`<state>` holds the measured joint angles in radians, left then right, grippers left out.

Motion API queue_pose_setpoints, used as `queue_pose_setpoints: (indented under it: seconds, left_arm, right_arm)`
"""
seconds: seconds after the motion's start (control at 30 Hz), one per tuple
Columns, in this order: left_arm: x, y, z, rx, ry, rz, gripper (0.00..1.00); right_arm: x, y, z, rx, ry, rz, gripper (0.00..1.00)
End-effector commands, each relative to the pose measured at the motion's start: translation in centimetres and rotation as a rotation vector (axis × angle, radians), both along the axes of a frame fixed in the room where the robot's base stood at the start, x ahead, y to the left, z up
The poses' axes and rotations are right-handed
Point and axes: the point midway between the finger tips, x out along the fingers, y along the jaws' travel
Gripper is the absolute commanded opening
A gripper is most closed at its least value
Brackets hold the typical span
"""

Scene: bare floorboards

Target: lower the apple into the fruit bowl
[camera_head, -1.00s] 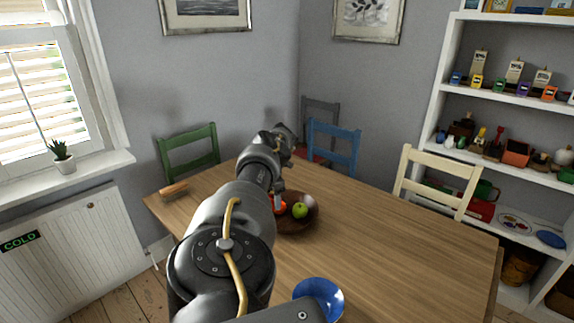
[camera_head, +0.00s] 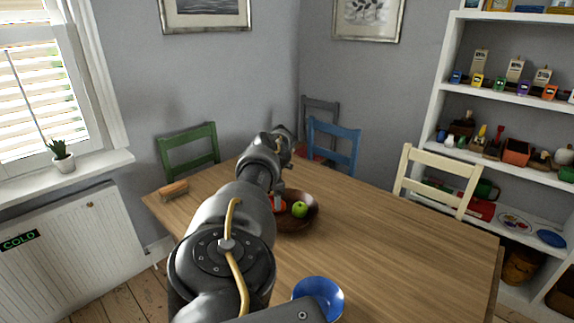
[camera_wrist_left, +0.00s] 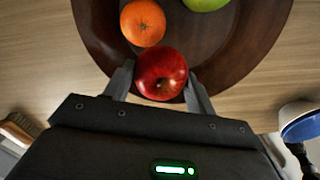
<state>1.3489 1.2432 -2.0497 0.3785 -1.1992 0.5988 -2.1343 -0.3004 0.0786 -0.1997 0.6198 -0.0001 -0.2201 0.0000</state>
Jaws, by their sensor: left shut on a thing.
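The red apple (camera_wrist_left: 162,74) is held between the two fingers of my left gripper (camera_wrist_left: 160,73) in the left wrist view. It overlaps the near edge of the dark brown fruit bowl (camera_wrist_left: 258,55); how far above the bowl it is, I cannot tell. An orange (camera_wrist_left: 143,22) and a green apple (camera_wrist_left: 205,3) lie in the bowl. In the head view the bowl (camera_head: 312,222) stands on the table with the green apple (camera_head: 300,210) visible. My arm hides the bowl's left part and most of the gripper. My right gripper is not in view.
A blue bowl (camera_head: 318,296) stands near the table's front edge. A wooden brush (camera_head: 173,188) lies at the table's left corner. Green (camera_head: 190,152), blue (camera_head: 335,145) and cream (camera_head: 437,180) chairs surround the table (camera_head: 400,235). The tabletop right of the fruit bowl is clear.

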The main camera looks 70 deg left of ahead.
Motion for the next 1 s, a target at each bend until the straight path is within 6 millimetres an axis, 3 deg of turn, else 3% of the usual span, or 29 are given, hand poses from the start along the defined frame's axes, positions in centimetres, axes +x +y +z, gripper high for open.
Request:
queue_pose_setpoints:
  seconds: [1.0]
  left_arm:
    - [0.0,0.0,-1.6,0.0,0.0,-0.001,0.31]
  right_arm:
    - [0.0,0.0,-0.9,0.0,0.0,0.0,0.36]
